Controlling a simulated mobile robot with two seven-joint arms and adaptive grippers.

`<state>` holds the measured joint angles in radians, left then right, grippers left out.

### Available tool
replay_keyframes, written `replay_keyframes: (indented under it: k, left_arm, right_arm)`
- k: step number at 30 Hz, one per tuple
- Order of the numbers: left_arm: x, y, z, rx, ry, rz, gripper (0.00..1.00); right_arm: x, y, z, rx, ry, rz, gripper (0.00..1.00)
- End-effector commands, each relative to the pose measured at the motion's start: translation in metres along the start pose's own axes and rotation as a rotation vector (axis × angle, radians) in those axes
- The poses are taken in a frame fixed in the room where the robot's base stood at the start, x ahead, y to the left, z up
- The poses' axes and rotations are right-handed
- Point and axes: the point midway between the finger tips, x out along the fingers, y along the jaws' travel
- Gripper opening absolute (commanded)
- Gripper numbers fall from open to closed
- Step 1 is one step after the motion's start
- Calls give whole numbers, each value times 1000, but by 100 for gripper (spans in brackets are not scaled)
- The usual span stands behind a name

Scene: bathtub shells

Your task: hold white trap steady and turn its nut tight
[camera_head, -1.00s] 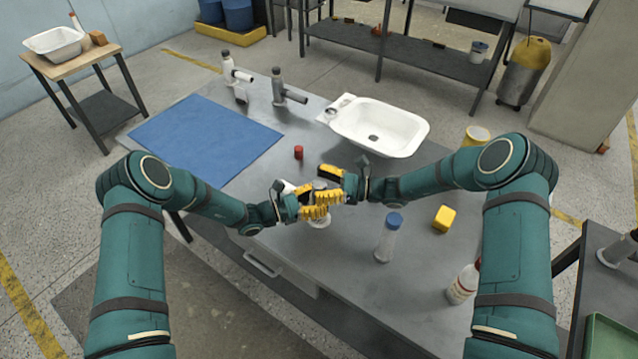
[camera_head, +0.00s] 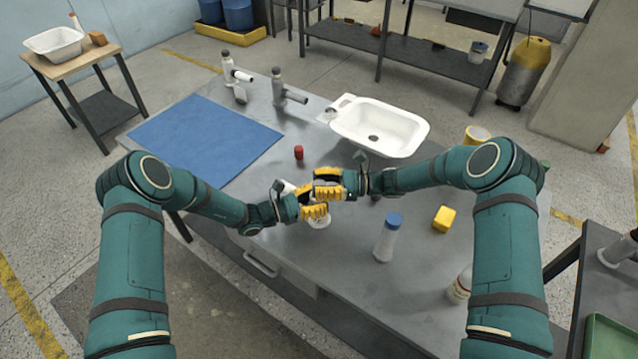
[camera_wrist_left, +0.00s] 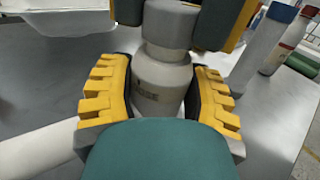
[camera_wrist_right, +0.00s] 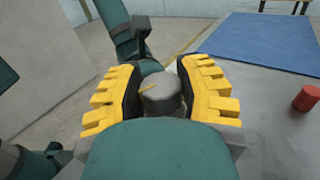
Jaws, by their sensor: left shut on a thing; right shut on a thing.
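The white trap (camera_wrist_left: 160,82) stands upright between the fingers of my left gripper (camera_wrist_left: 159,98), which is shut on its body. A white pipe (camera_wrist_left: 38,152) sticks out at lower left in the left wrist view. The grey nut (camera_wrist_left: 170,22) sits on top of the trap. My right gripper (camera_head: 327,183) is shut on the nut, above the left gripper (camera_head: 313,204). In the right wrist view the nut (camera_wrist_right: 160,95) carries a yellow mark; the fingers hide its sides.
A red cap (camera_head: 299,153) and the white basin (camera_head: 380,126) lie behind the grippers. A blue-capped bottle (camera_head: 386,240), a yellow block (camera_head: 444,218) and a red-and-white bottle (camera_head: 459,287) stand to the right. A blue mat (camera_head: 205,138) lies at left.

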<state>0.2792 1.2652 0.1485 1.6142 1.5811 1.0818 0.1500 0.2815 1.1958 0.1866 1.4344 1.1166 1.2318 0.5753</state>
Motion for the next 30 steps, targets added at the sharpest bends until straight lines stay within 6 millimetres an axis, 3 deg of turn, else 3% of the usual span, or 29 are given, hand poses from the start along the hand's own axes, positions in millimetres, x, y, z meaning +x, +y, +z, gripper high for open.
replay_keyframes:
  k: [9, 21, 22, 24, 30]
  left_arm:
    - [0, 0, 0, -1, 0, 0, 10]
    - [0, 0, 0, 0, 0, 0, 10]
    - [0, 0, 0, 0, 0, 0, 10]
    - [0, 0, 0, 0, 0, 0, 10]
    - [0, 0, 0, 0, 0, 0, 10]
  right_arm:
    - [0, 0, 0, -1, 1, 214, 1]
    - [0, 1, 0, 3, 3, 243, 1]
    - [0, 1, 0, 3, 3, 243, 43]
    - [0, 1, 0, 2, 3, 242, 67]
    - [0, 1, 0, 2, 3, 242, 70]
